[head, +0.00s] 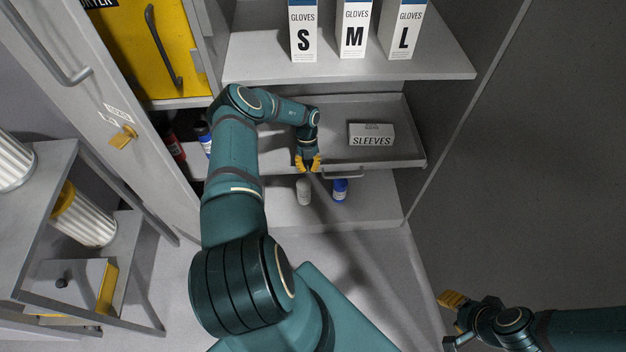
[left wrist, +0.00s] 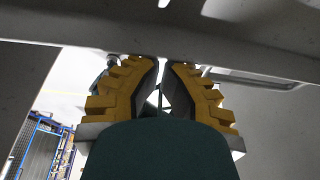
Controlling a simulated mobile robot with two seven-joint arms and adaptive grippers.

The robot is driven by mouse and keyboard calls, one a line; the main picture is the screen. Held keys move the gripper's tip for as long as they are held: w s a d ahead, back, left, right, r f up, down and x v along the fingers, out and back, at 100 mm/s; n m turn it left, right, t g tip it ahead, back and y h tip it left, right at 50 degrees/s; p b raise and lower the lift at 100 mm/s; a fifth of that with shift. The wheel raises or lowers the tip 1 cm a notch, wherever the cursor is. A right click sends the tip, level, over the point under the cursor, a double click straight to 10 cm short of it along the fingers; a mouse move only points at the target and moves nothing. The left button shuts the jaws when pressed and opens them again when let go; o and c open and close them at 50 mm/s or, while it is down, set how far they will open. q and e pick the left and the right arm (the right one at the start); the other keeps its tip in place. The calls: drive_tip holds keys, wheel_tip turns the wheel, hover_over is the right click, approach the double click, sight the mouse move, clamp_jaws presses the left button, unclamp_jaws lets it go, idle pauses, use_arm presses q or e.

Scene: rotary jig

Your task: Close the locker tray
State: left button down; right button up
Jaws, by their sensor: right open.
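The grey locker tray (head: 385,154) is in the locker, between an upper and a lower shelf. Its front right corner looks roughly in line with the shelf fronts; I cannot tell how far out it stands. A grey handle (head: 343,175) is on its front. A SLEEVES box (head: 371,134) is in the tray. My left gripper (head: 308,168) is at the tray's front, left of the handle. In the left wrist view its yellow fingers (left wrist: 162,70) nearly meet, with nothing seen between them; contact is unclear. My right gripper (head: 449,318) is open and empty at lower right.
Glove boxes (head: 354,28) stand on the upper shelf (head: 350,68). A white bottle (head: 304,191) and a blue bottle (head: 340,190) stand on the lower shelf (head: 380,206). The open locker door (head: 95,95) is left. A cart (head: 75,150) with canisters stands at far left.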

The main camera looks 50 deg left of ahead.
use_arm(q)
drive_tip(key=shift+w+a, duration=1.25)
drive_tip(key=shift+a, duration=0.3)
use_arm(e)
drive_tip(key=shift+d+f, duration=0.25)
drive_tip(key=shift+d, duration=0.4)
